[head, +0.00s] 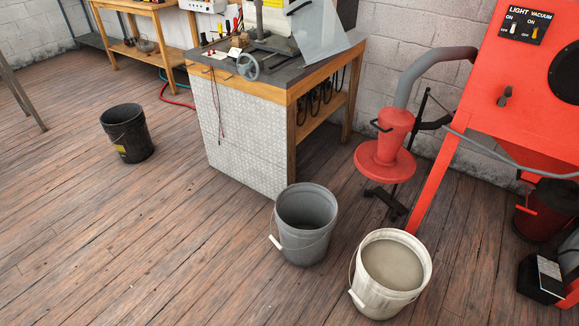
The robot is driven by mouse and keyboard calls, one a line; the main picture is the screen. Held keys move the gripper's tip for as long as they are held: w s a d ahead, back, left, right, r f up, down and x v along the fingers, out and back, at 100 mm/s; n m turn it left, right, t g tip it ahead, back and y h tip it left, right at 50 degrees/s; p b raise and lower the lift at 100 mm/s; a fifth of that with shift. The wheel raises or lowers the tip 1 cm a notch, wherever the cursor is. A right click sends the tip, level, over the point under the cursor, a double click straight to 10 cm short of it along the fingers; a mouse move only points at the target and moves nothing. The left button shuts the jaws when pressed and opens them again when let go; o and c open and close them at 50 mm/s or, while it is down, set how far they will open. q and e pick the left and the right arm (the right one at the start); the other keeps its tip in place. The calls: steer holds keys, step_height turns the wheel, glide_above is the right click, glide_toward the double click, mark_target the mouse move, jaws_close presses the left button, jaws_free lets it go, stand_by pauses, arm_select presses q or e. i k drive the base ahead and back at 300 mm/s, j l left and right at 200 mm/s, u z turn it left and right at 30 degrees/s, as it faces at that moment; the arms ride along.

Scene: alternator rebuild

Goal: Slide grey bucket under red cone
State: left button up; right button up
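The grey bucket (305,228) stands upright on the wooden floor in front of the workbench's right corner. It looks empty, and its wire handle with a white grip hangs down on its left side. The red cone (394,140) has a wide round flange at its bottom and a grey hose at its top. It is held above the floor on a dark stand, behind and to the right of the grey bucket. The two are apart. Neither of my grippers shows in the head view.
A white bucket (390,272) filled with greyish material stands close to the grey bucket's right. A red blasting cabinet (525,75) with slanted legs is at right. A workbench (250,130) stands behind. A black bucket (127,133) is at left. The left foreground floor is clear.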

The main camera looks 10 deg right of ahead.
mark_target(306, 214)
steer(key=i+j+z, duration=0.1)
steer(key=i+j, duration=0.15)
steer(key=i, duration=0.3)
steer(key=i+j+z, duration=0.1)
steer(key=i+j, duration=0.15)
steer(key=i, duration=0.25)
steer(key=i+j+z, duration=0.1)
steer(key=i+j, duration=0.2)
steer(key=i, duration=0.2)
steer(key=i+j+z, duration=0.1)
steer(key=i+j, duration=0.25)
steer(key=i, duration=0.15)
